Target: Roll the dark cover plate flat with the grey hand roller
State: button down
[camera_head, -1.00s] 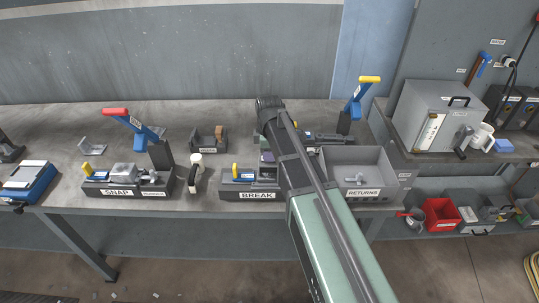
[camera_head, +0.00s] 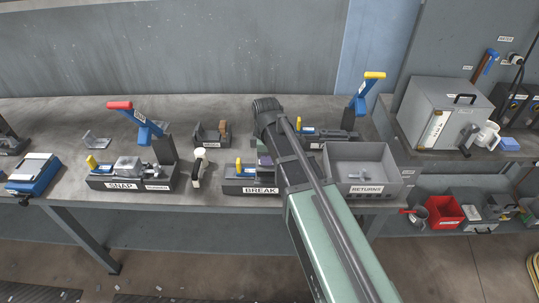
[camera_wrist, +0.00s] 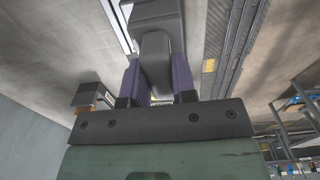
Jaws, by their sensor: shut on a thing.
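My gripper (camera_wrist: 156,62) is shut on a grey thing, which I take to be the grey hand roller (camera_wrist: 155,14). In the wrist view a rounded grey part sits between the two purple fingers, with a wider grey block beyond it. In the head view my arm comes in from the lower right and hides most of the gripper. The gripper is over the right part of the dark BREAK fixture (camera_head: 237,187). I cannot make out the dark cover plate for certain. Whether the roller touches anything is hidden.
A cream and black tool (camera_head: 198,170) stands between the fixtures. The grey RETURNS tray (camera_head: 391,178) is close on the right. Behind are a bracket with a brown block (camera_head: 223,127) and a yellow-tipped blue lever (camera_head: 360,98).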

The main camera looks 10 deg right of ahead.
jog(key=shift+w+d, duration=0.3)
jog(key=shift+w, duration=0.7)
jog(key=shift+w+d, duration=0.25)
jog(key=shift+w, duration=0.75)
jog(key=shift+r, duration=0.1)
notch_tip(320, 180, up, 8)
jog(key=p, duration=0.8)
